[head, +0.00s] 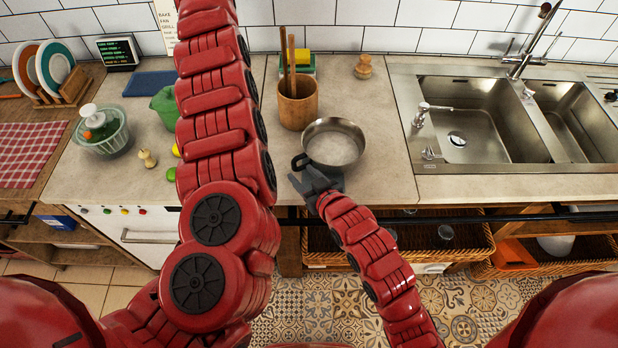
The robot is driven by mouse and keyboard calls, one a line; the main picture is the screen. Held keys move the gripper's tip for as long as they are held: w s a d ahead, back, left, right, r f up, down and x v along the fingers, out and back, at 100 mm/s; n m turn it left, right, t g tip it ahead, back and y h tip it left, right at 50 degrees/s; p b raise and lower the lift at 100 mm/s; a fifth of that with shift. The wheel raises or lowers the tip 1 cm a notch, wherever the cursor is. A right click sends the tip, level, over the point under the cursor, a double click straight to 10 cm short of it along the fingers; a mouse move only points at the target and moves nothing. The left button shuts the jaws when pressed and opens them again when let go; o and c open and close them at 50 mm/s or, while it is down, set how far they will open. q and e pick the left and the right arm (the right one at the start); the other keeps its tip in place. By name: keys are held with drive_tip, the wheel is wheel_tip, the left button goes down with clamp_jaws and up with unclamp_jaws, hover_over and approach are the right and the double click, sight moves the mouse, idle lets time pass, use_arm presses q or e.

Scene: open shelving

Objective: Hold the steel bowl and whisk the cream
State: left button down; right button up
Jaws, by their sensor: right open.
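The steel bowl (334,123) stands on the countertop left of the sink, with a pale grey-white surface inside that may be the cream. My right gripper (312,177) is open at the bowl's near left side. A small dark ring-like part sits between gripper and bowl; I cannot tell if it belongs to the bowl, or if the gripper touches the bowl. My left arm rises through the picture and leaves at the top edge, so its gripper is out of view. I cannot make out a whisk. A wooden pot (298,106) behind the bowl holds wooden-handled utensils (288,62).
The sink (466,120) with its faucet lies to the right. A lidded clear container (101,131), a green jug (166,104) and small items stand left of my left arm. A small wooden object (363,67) is at the back. Counter right of the bowl is clear.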

use_arm(q)
wheel_tip(320, 180, up, 2)
drive_tip(key=shift+r+p, duration=0.2)
drive_tip(key=shift+p, duration=0.85)
use_arm(e)
drive_tip(key=x, duration=0.9)
drive_tip(key=shift+r, duration=0.1)
clamp_jaws()
drive_tip(key=c, duration=0.7)
unclamp_jaws()
clamp_jaws()
